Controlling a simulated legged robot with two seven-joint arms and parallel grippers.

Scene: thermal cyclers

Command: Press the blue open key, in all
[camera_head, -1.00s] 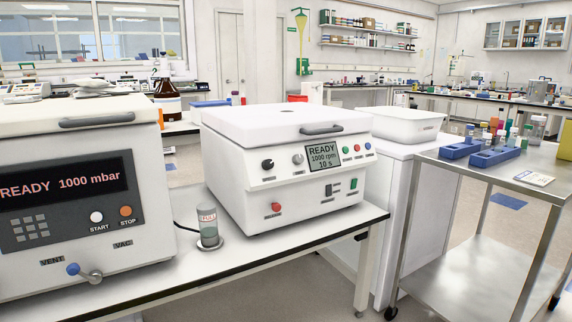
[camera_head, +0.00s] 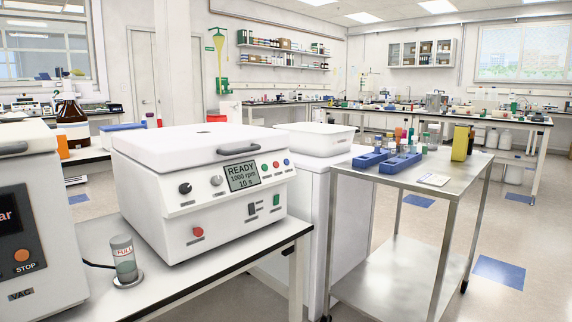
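A white benchtop device (camera_head: 195,190) with a lid and a grey handle (camera_head: 238,150) stands on the bench left of centre, lid shut. Its display (camera_head: 241,176) reads READY, 1000 rpm, 10 s. Right of the display is a row of small round keys: green (camera_head: 265,167), red (camera_head: 276,165) and, at the far right, blue (camera_head: 286,162). Their labels are too small to read. The front also has two knobs, a larger red button (camera_head: 198,231) and a dark switch. Neither of my grippers is in view.
Another device (camera_head: 40,245) is cut off at left. A steel cart (camera_head: 455,167) with blue racks (camera_head: 400,165) stands at right. Open floor lies beyond the cart.

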